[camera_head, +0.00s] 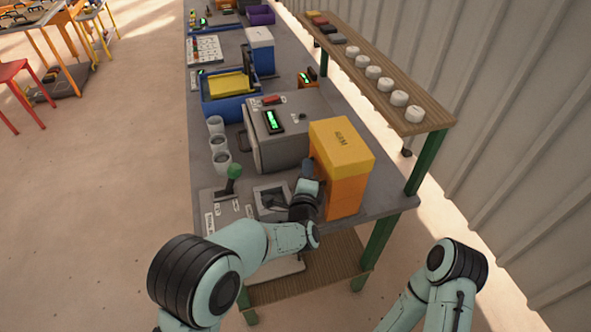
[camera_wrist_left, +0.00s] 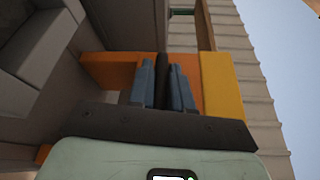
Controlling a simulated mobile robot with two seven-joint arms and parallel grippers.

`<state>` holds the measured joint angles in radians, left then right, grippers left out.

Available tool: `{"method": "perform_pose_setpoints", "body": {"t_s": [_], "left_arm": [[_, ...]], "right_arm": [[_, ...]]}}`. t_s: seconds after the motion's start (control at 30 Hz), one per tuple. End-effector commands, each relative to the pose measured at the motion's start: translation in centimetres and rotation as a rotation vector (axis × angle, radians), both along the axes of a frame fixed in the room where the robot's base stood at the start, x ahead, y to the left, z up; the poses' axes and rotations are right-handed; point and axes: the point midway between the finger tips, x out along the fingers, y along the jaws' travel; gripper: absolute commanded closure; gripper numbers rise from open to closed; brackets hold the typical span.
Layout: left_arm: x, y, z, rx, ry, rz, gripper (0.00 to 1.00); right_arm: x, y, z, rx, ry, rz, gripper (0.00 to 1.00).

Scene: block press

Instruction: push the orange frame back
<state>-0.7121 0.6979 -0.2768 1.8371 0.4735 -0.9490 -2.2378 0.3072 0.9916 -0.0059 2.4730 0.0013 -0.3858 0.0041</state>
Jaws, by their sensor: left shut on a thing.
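The orange frame (camera_head: 342,192) is a tall orange block with a yellow upper part, standing upright at the near right of the bench, beside the grey machine. In the left wrist view its orange part (camera_wrist_left: 108,68) and yellow part (camera_wrist_left: 222,85) lie across the picture behind the fingers. My left gripper (camera_head: 310,178) is at the left side of the frame; its two blue-grey fingers (camera_wrist_left: 163,75) are close together around a narrow dark upright part at the frame. The fingertips are partly hidden in the head view. My right arm shows at the lower right, without its gripper.
The grey machine (camera_head: 283,145) with a green display stands left of the frame. A green-knobbed lever (camera_head: 233,175) and white cups (camera_head: 218,142) stand further left. A wooden shelf (camera_head: 425,118) with white round pieces runs along the right, near the corrugated wall.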

Motion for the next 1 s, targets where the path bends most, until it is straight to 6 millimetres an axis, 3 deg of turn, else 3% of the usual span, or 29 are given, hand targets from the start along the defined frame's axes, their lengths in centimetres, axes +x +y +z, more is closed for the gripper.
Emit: {"method": "perform_pose_setpoints", "body": {"t_s": [0.3, 0.33, 0.4, 0.73, 0.87, 1.0], "left_arm": [[0.0, -0.6, 0.2, -0.004, -0.004, -0.008, 1.0], [0.0, -0.6, 0.2, -0.004, -0.004, -0.008, 0.78], [0.0, -0.5, 0.2, -0.004, -0.004, -0.008, 0.6], [-0.6, -0.4, 0.1, -0.003, -0.002, -0.006, 0.6], [-2.5, -0.2, 0.2, -0.005, -0.001, -0.006, 0.6], [-5.7, 0.1, 0.5, -0.005, -0.002, -0.007, 0.6]], "right_arm": [[0.0, 0.0, 0.0, 0.0, 0.0, 0.0, 1.0], [0.0, 0.0, 0.0, 0.0, 0.0, 0.0, 1.0], [0.0, 0.0, 0.0, 0.0, 0.0, 0.0, 1.0], [-0.1, 0.0, -0.2, 0.001, 0.002, 0.001, 1.0], [-0.4, 0.0, -0.7, 0.0, 0.006, 0.0, 1.0], [-0.8, 0.0, -1.4, 0.0, 0.009, 0.0, 1.0]]}}
